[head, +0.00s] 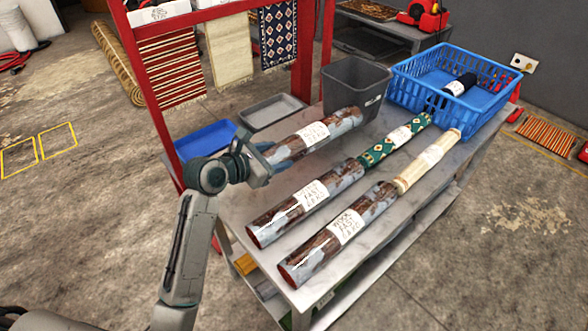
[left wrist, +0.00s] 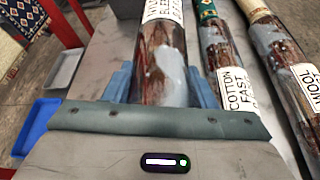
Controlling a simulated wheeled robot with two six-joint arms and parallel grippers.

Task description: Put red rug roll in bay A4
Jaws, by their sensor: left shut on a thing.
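My left gripper (head: 262,160) is shut around a mottled red-brown and grey roll (head: 289,148) with a white label. In the left wrist view, my blue fingers lie on both sides of this roll (left wrist: 160,70). The roll is over the table's left part; its height above the top is hard to tell. Two similar mottled tubes, a middle one (head: 274,223) and a front one (head: 309,259), lie side by side on the table with reddish near ends. I see no plainly red roll and no readable A4 mark. My right gripper is not in view.
A green roll (head: 375,153) and a cream roll (head: 414,170) line up with the lying tubes. A grey bin (head: 350,88) and a blue crate (head: 480,70) holding a dark roll stand behind. A red frame (head: 160,105) with hanging rugs stands left of the table.

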